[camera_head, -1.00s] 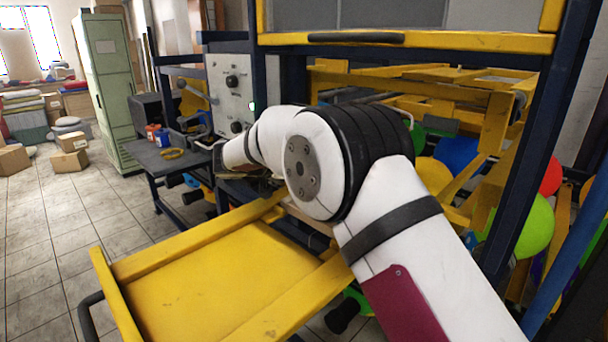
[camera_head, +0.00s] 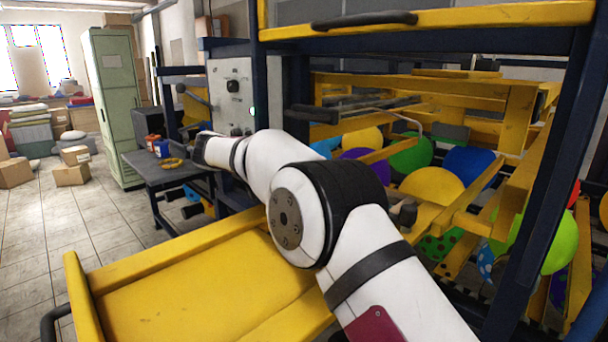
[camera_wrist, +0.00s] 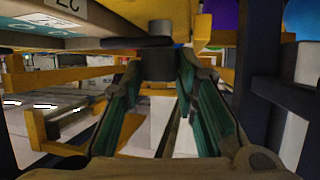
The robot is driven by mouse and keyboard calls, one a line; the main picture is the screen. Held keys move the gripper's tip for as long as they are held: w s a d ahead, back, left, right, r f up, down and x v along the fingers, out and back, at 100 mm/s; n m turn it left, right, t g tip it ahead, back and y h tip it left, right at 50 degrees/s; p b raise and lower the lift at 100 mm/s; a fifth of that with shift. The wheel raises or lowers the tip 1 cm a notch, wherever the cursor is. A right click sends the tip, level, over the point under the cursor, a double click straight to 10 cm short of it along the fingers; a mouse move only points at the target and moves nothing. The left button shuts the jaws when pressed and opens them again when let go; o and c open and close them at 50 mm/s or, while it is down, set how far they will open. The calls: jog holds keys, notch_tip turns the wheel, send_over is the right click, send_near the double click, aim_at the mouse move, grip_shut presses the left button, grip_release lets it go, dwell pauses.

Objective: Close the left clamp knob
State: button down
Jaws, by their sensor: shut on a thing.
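In the wrist view, a dark round knob (camera_wrist: 159,64) hangs under a dark flat bar at the top middle. I take it to be the clamp knob; the picture does not show for sure that it is the left one. My gripper (camera_wrist: 161,82) reaches up to it from below, with a green-padded finger on each side. The fingers are shut on the knob, whose upper end meets the bar. In the head view my white arm crosses the middle, and my gripper and the knob cannot be made out.
A yellow tray (camera_head: 190,295) lies in front of my arm. A control panel (camera_head: 231,95) and dark side table (camera_head: 150,172) are left. Open tiled floor (camera_head: 60,220) lies farther left.

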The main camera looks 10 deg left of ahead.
jog(key=c, duration=1.2)
grip_release()
jog(key=shift+c, duration=0.2)
jog(key=v, duration=1.2)
